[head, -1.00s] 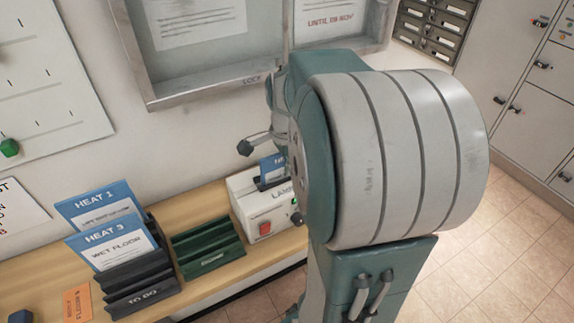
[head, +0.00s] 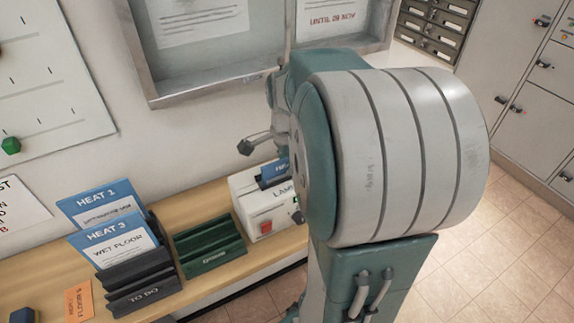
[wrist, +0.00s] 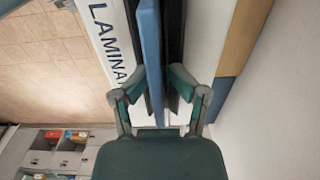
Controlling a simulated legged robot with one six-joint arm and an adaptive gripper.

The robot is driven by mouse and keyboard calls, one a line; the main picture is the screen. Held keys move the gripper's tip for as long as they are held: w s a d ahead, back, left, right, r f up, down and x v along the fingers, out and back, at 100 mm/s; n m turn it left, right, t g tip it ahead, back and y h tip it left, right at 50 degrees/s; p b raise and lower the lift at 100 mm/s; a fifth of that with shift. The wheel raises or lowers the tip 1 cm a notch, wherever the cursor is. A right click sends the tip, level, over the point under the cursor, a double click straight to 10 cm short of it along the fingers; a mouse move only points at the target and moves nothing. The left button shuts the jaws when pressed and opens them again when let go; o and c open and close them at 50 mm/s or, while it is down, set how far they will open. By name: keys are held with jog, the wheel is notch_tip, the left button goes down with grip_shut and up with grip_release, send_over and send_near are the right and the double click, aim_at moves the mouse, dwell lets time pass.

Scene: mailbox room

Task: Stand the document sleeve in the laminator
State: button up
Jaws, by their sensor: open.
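The white laminator (head: 265,217) stands on the wooden shelf in the head view, partly hidden behind my arm. A blue document sleeve (head: 273,171) stands upright in its top slot. My gripper (head: 262,142) is above it, mostly hidden by my arm there. In the wrist view the sleeve (wrist: 150,50) is seen edge-on in the laminator's dark slot, beside the "LAMINA" lettering on the laminator (wrist: 103,35). My gripper (wrist: 156,78) is open, one finger on each side of the sleeve. Whether a finger touches it I cannot tell.
Left of the laminator are a green rack (head: 208,246), empty, and a dark "TO DO" rack (head: 140,285) holding blue-topped HEAT 1 (head: 100,203) and HEAT 3 (head: 110,240) sleeves. A grey-framed notice case (head: 150,95) hangs above on the wall.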

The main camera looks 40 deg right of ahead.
notch_tip(320, 180, up, 12)
jog(key=shift+f, duration=0.1)
dwell(0.5)
dwell(0.5)
jog(key=s+a+f+n+t, duration=0.2)
jog(key=s+a+n, duration=0.2)
jog(key=a+n, duration=0.6)
jog(key=s+a+f+n+t, duration=0.2)
jog(key=s+a+n+t, duration=0.1)
jog(key=a+n, duration=0.7)
jog(key=shift+s+f+n+t, duration=0.3)
jog(key=shift+s+n, duration=0.1)
jog(key=shift+s, duration=0.25)
